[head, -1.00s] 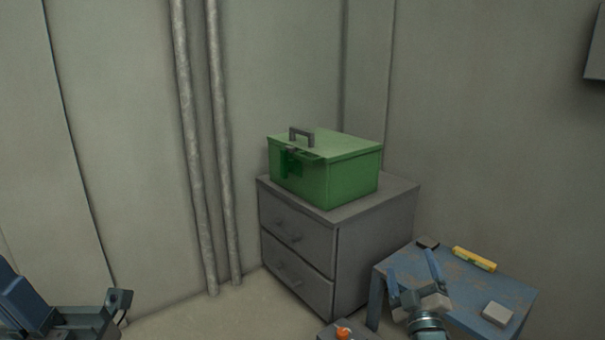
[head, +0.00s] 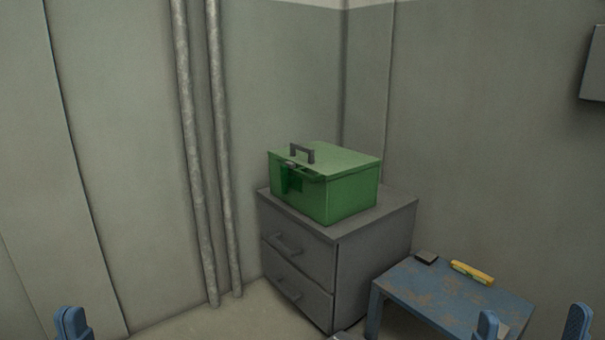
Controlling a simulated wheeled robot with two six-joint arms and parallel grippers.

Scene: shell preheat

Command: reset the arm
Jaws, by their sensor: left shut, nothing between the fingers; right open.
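My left gripper (head: 73,323) shows at the bottom left edge, its blue fingers together and empty. My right gripper (head: 533,324) shows at the bottom right, its two blue fingers wide apart with nothing between them. It appears in front of the right part of the low blue table (head: 425,294). Both arms behind the fingertips are below the picture's edge.
A green box (head: 349,193) with a grey handle stands on a grey two-drawer cabinet (head: 375,244) in the corner. A yellow object (head: 472,272) and a small dark block (head: 426,257) lie on the table. Two pipes (head: 225,170) run down the wall.

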